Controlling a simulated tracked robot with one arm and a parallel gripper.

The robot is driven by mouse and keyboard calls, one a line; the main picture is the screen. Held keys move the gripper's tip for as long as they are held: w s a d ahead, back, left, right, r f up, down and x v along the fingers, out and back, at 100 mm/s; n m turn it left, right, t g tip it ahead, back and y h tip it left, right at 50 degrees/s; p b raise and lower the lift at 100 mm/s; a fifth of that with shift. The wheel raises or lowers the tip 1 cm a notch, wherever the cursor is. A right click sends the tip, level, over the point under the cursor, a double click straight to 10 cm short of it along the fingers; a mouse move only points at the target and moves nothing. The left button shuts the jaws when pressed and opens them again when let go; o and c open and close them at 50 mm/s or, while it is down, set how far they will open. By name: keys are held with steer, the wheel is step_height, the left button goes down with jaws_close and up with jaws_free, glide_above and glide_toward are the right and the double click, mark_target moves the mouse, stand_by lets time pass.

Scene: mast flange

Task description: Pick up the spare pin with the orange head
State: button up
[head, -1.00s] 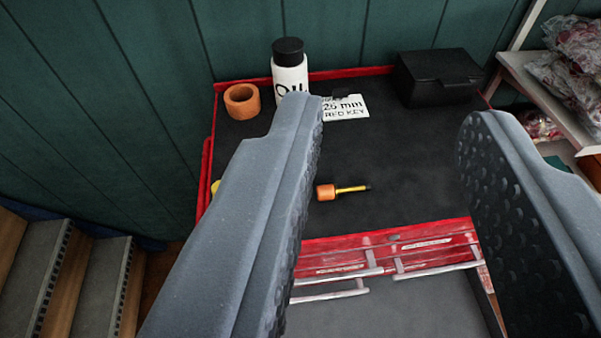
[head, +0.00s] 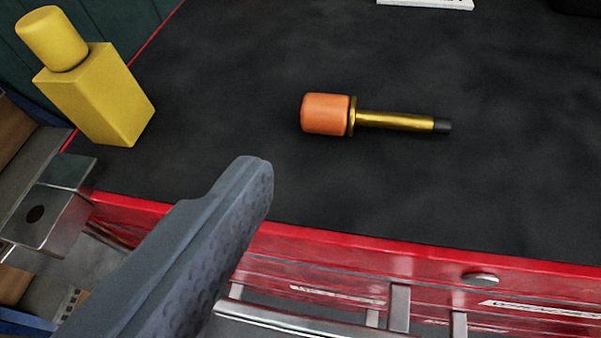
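The spare pin (head: 398,120) lies on its side on the black top of the red cabinet. Its orange head (head: 325,114) points left, and its brass shaft with a dark tip points right. Only the left finger of my gripper (head: 250,180) shows, below and to the left of the orange head and apart from it in the picture. The other finger is outside the view. No second finger stands near the visible one, so my gripper looks open, and nothing shows against its pad.
A yellow block with a rounded yellow cap (head: 95,92) stands at the left edge of the top. The red front edge (head: 400,258) with metal handles runs below the pin. A white card (head: 425,3) shows at the upper edge. The mat around the pin is clear.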

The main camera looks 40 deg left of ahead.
step_height(320, 180, down, 2)
steer(key=a+y, duration=0.1)
steer(key=a, duration=0.1)
glide_toward(378, 114)
steer(key=x, duration=0.4)
steer(key=shift+w+a+r+b, duration=0.15)
steer(key=shift+w+r+b, duration=0.05)
steer(key=shift+b, duration=0.15)
steer(key=shift+f+b+x, duration=0.2)
steer(key=shift+b+x, duration=0.2)
steer(key=shift+x, duration=2.45)
steer(key=c, duration=0.7)
